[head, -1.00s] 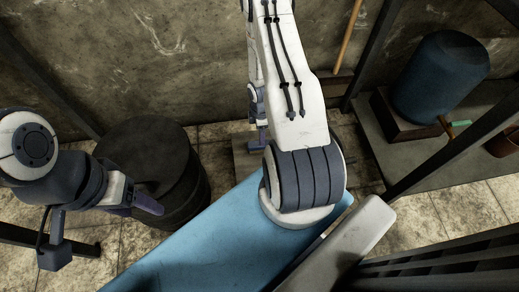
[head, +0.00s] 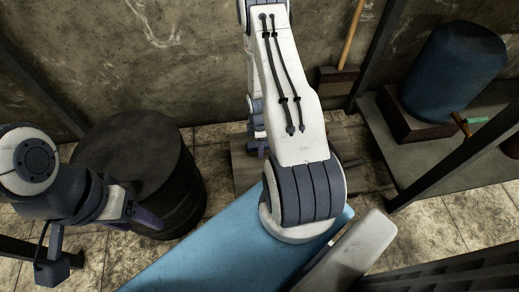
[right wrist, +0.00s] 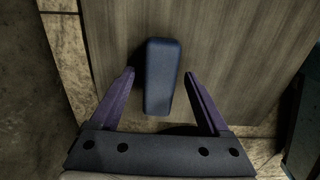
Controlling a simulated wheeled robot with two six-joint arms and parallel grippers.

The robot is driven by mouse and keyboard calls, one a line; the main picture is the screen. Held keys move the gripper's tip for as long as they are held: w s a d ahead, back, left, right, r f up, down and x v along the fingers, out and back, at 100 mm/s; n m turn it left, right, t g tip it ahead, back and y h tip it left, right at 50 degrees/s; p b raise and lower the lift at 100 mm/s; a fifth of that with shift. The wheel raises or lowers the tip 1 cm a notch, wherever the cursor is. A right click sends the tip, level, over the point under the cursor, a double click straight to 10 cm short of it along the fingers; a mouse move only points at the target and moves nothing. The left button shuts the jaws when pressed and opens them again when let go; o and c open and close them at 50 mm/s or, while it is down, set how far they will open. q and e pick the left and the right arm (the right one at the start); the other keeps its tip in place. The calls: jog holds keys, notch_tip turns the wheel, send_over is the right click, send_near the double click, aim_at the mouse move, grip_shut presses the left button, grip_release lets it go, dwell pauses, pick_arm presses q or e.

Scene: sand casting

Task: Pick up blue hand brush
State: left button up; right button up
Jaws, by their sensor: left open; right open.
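A blue block-shaped thing, which I take for the blue hand brush (right wrist: 161,80), lies on a wooden board (right wrist: 225,40) in the right wrist view. My right gripper (right wrist: 159,76) is open, with its two purple fingers on either side of the brush's near part and gaps on both sides. Bristles cannot be made out. In the head view the brush is not distinguishable, and my right arm hides much of that area. My left gripper (head: 146,216) is open and empty in front of a dark drum, at the left.
The dark drum (head: 140,165) stands at the left. The wooden board (head: 243,170) lies on the tiled floor near the wall. At the right, a table (head: 400,160) bears a blue canister (head: 455,70). A wooden-handled tool (head: 350,40) leans on the wall.

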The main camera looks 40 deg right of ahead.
grip_shut()
jog(key=shift+r, duration=0.15)
jog(key=shift+r+p, duration=0.9)
jog(key=shift+p, duration=0.15)
notch_tip(320, 180, up, 3)
jog(key=p, duration=0.2)
jog(key=shift+f+p, duration=0.1)
jog(key=shift+p, duration=0.3)
jog(key=s+d+b, duration=0.1)
jog(key=s+d+r+b, duration=0.1)
jog(key=shift+s, duration=0.3)
jog(key=s+d+r, duration=0.4)
jog(key=s+r, duration=0.1)
jog(key=s, duration=0.2)
jog(key=shift+d+p, duration=0.2)
jog(key=shift+p, duration=0.2)
